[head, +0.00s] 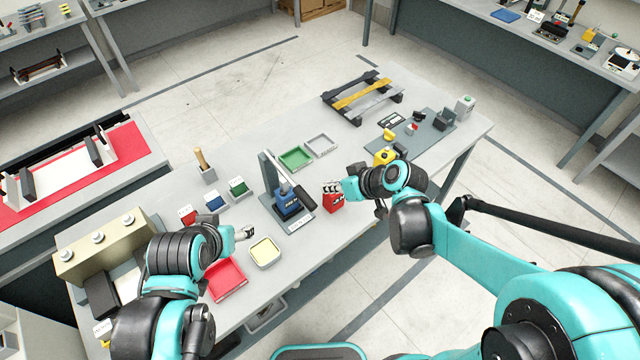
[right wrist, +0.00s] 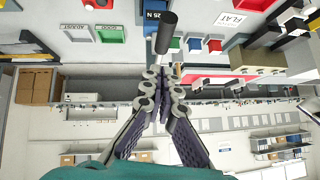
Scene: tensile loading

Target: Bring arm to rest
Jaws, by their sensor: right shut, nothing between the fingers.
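My right gripper (head: 333,187) is over the work table in the head view, close to a red block (head: 334,204) and just right of a blue lever device (head: 287,203). In the right wrist view its fingers (right wrist: 162,78) are shut with nothing between them. The device's black handle (right wrist: 166,32) shows just beyond the fingertips there, beside a "25 N" label. My left gripper (head: 245,232) is over the table on the left, near a cream tray (head: 265,253). It is too small to tell whether its fingers are open.
The table (head: 385,172) holds a red tray (head: 239,273), a green tray (head: 296,157) and a grey tray (head: 321,145). Small red, blue and green bins stand left of the device. A black and yellow rack (head: 360,94) is at the back. Bare tabletop lies around the trays.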

